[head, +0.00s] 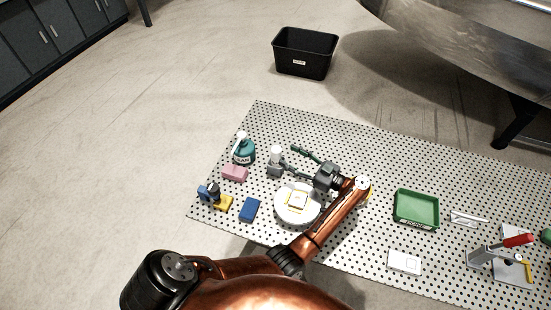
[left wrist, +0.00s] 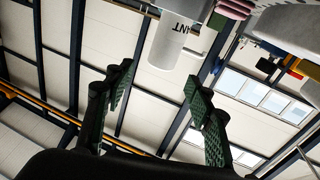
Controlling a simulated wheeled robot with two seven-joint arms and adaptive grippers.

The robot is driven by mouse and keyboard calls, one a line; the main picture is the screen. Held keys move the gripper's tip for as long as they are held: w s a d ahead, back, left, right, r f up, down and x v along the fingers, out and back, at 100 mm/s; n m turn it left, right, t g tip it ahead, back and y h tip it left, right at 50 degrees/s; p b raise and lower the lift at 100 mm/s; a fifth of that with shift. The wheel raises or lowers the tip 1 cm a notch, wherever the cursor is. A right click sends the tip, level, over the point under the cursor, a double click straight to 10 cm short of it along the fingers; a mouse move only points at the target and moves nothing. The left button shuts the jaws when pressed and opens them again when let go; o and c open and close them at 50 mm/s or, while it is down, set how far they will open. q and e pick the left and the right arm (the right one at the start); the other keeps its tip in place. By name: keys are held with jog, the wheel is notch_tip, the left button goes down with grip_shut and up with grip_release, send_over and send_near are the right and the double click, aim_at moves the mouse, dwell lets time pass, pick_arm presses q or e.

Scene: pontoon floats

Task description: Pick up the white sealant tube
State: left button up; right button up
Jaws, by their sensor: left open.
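The white sealant tube (head: 275,152) stands upright near the left end of the perforated table in the head view. In the left wrist view, which is upside down, the white tube (left wrist: 174,40) hangs from the top edge with part of its dark lettering showing. My left gripper (head: 284,161) is open, with its dark green fingers pointing left towards the tube. In the left wrist view the fingers (left wrist: 158,92) are apart with nothing between their tips, and the tube lies beyond them. The tube's lower part is partly hidden by a finger in the head view. My right gripper is not seen.
A blue block (head: 250,210) and a white round dish (head: 285,210) are nearer. A green tray (head: 416,208) lies to the right. A black bin (head: 303,55) is on the floor.

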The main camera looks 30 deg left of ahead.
aim_at(276, 152)
pick_arm(q)
jog(key=shift+m+h, duration=0.3)
jog(key=shift+m, duration=0.2)
jog(key=a, duration=0.2)
jog(key=a+f, duration=0.1)
jog(key=a, duration=0.3)
jog(key=shift+a+f, duration=0.35)
jog(key=shift+a, duration=0.05)
jog(key=shift+c, duration=0.6)
jog(key=c, duration=1.1)
jog(key=shift+c, duration=0.2)
